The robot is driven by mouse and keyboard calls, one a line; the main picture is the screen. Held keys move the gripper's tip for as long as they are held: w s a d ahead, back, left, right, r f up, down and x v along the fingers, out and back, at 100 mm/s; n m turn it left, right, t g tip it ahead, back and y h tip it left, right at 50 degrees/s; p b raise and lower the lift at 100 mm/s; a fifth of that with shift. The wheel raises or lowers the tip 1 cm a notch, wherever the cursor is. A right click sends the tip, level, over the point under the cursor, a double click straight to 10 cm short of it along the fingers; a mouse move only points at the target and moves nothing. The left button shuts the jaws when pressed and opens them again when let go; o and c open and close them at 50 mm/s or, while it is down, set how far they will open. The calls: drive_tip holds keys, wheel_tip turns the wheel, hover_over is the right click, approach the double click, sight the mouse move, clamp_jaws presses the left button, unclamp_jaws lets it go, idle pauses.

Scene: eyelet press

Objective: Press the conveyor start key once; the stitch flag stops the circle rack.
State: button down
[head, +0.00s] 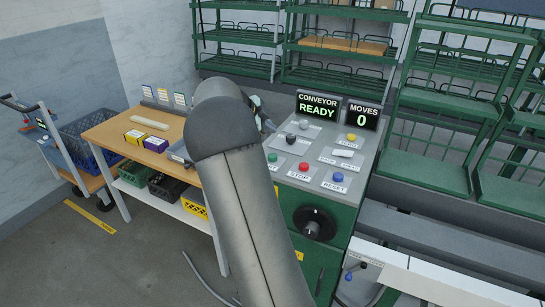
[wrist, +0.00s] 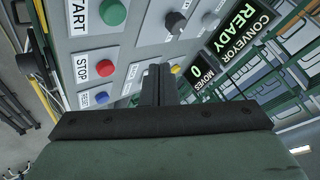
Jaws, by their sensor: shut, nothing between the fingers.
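The green start key (head: 272,157) is on the grey sloped control panel (head: 318,150), partly beside my arm in the head view. In the wrist view the green key (wrist: 113,12) sits by a START label at the upper left. My gripper (wrist: 158,78) is shut and empty, its fingers over the panel and apart from the green key. In the head view my arm hides most of the gripper. The displays read CONVEYOR READY (head: 318,106) and MOVES 0 (head: 363,115). I cannot single out the stitch flag or circle rack.
Near the green key are a red STOP button (head: 304,167), a blue RESET button (head: 338,177), a yellow button (head: 351,137) and a black knob (head: 290,138). Green racks (head: 430,130) stand behind and right. A wooden table (head: 115,128) with small boxes stands left.

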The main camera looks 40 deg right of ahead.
drive_tip(key=b, duration=0.3)
hover_over(273, 157)
drive_tip(key=w, duration=0.1)
drive_tip(key=f, duration=0.6)
drive_tip(key=shift+a+f, duration=0.2)
drive_tip(key=shift+a, duration=0.1)
drive_tip(key=shift+f+b, duration=0.35)
drive_tip(key=shift+b, duration=0.35)
